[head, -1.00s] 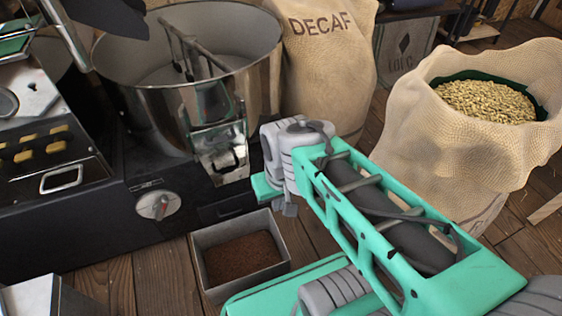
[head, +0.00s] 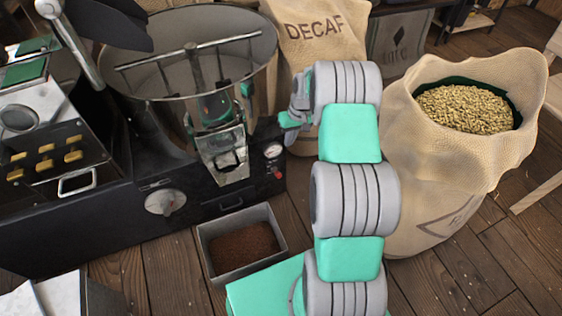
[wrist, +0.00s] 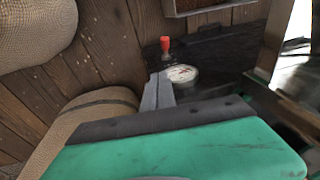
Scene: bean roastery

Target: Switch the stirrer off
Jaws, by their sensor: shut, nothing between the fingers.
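The stirrer (head: 190,52) is a dark bar with arms inside a round steel pan (head: 152,88). On the black machine's front, right of the steel chute (head: 222,155), a small red-tipped switch (head: 278,173) sits by a round white gauge (head: 272,151). The wrist view shows the red-tipped switch (wrist: 165,44) standing up beside the gauge (wrist: 182,73). My gripper (head: 285,119) is shut and empty, above and beside the switch. Its grey fingertips (wrist: 158,82) overlap the gauge's edge in the wrist view; contact cannot be told.
A round dial (head: 165,202) is on the machine front, left of the chute. A metal bin of brown grounds (head: 200,245) stands on the floor below. The DECAF sack (head: 325,22) is behind my arm. An open sack of pale beans (head: 430,165) stands right.

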